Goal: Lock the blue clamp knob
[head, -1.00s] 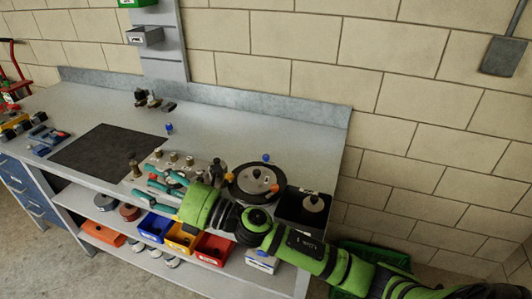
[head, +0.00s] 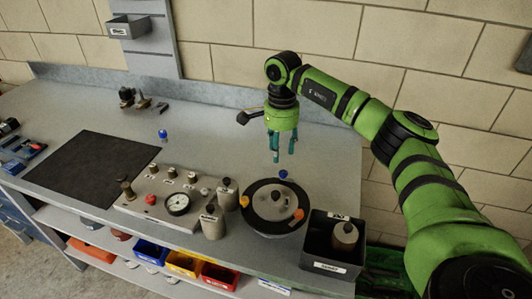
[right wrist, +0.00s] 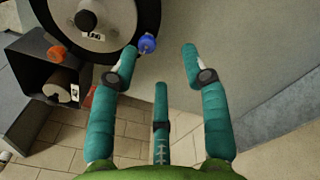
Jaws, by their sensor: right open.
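The blue clamp knob (head: 283,174) is on the back rim of a round dark-rimmed fixture (head: 252,223) with a pale centre. My right gripper (head: 284,155) points down just above the blue knob, with teal fingers apart and nothing between them. In the right wrist view the knob (right wrist: 147,44) shows between the open fingertips (right wrist: 160,53), closer to the left finger. I cannot tell whether that finger touches it. My left gripper is not in view.
A black bin (head: 333,256) holding a grey cylinder stands right of the fixture. A gauge panel (head: 160,204) and grey cylinders are to its left. Another blue-topped piece (head: 163,134) stands on the bench beside the dark mat (head: 90,170). The bench behind is mostly clear.

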